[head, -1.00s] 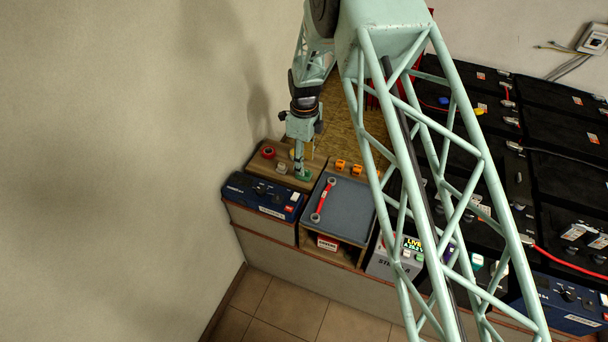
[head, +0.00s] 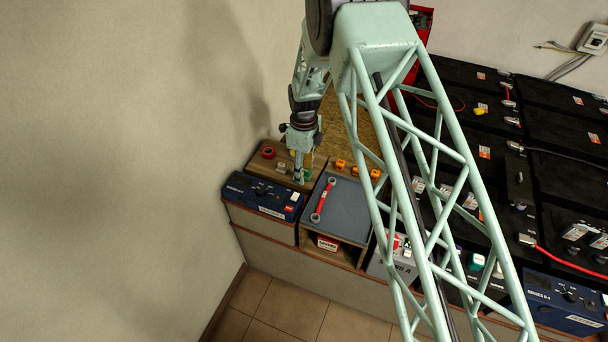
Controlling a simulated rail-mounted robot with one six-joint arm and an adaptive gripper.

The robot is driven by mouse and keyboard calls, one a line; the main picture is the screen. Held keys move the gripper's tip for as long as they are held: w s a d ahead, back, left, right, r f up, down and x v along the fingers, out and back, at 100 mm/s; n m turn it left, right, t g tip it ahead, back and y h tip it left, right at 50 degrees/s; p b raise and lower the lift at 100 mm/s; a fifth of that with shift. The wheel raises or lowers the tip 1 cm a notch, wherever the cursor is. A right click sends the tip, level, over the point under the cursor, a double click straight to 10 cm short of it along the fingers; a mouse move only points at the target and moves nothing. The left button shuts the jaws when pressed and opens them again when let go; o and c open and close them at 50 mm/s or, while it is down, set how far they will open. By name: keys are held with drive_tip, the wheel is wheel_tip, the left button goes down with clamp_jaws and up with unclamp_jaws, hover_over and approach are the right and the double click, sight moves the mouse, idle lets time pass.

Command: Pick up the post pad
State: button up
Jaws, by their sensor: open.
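A small green piece (head: 308,174), which may be the post pad, shows at the right end of the wooden board by the left wall. It is small and partly hidden by my gripper, so I cannot tell its shape. My gripper (head: 298,179) points down over that end of the board, its tips just left of the green piece. It is open. I cannot tell whether its fingers touch or straddle anything.
On the wooden board (head: 262,165) are a red ring (head: 268,152) and a small grey piece (head: 281,168). A grey-topped tray (head: 345,212) holds a red-handled wrench (head: 324,200). Orange pieces (head: 341,164) lie behind it. A blue charger (head: 262,196) stands in front. Black batteries fill the right.

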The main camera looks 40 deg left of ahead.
drive_tip(key=shift+c, duration=0.2)
drive_tip(key=c, duration=0.8)
drive_tip(key=shift+r, duration=0.15)
drive_tip(key=shift+r+p, duration=0.55)
drive_tip(key=shift+r, duration=4.35)
drive_tip(key=shift+a, duration=0.1)
drive_tip(key=shift+c, duration=0.2)
